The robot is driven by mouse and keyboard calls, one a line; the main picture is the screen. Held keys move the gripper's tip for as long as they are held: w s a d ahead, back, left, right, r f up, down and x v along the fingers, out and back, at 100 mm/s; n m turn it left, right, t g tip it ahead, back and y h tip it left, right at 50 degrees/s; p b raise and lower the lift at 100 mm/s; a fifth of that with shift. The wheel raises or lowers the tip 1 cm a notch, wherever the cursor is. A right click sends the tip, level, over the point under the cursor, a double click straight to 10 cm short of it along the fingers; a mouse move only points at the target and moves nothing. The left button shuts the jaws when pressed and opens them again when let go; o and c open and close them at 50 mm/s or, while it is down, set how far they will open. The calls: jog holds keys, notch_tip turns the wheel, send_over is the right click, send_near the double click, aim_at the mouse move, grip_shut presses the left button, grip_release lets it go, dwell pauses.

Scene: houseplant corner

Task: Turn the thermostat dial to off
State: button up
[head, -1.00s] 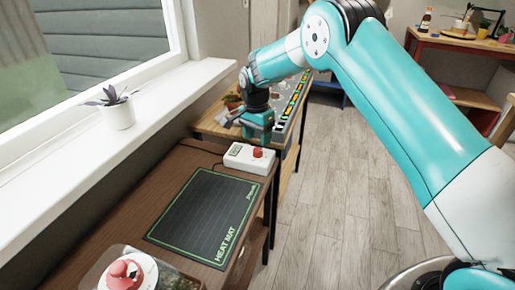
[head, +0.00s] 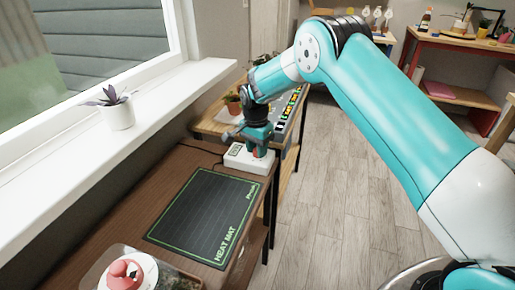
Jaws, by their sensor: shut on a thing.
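The thermostat (head: 239,160) is a white box with a small display, at the far end of the brown table by the heat mat. Its red dial (head: 256,154) shows only in part below my gripper. My gripper (head: 256,151) points down over the box and is shut on the dial. The jaws cover most of the dial, so its pointer and the off mark cannot be read.
A black heat mat (head: 203,216) with a green border lies on the brown table (head: 130,215) in front of the thermostat. A potted plant (head: 118,110) stands on the windowsill. A clear container with a red-topped item (head: 124,273) is at the near edge. The floor at right is open.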

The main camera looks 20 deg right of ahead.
jog(key=shift+n, duration=0.3)
jog(key=n+p, duration=0.1)
jog(key=n, duration=0.3)
jog(key=shift+r+n, duration=0.1)
jog(key=shift+n, duration=0.2)
jog(key=n, duration=0.4)
jog(key=shift+d+p, duration=0.1)
jog(key=shift+p, duration=0.2)
jog(key=n, duration=0.5)
jog(key=shift+n+t+p, duration=0.3)
jog(key=shift+n, duration=0.1)
jog(key=n, duration=0.4)
jog(key=shift+s+n, duration=0.1)
jog(key=shift+n, duration=0.3)
jog(key=o, duration=0.9)
jog(key=shift+o, duration=0.2)
notch_tip(320, 180, up, 17)
jog(key=shift+s+a+r, duration=0.15)
jog(key=shift+s+a, duration=0.05)
jog(key=shift+s, duration=0.1)
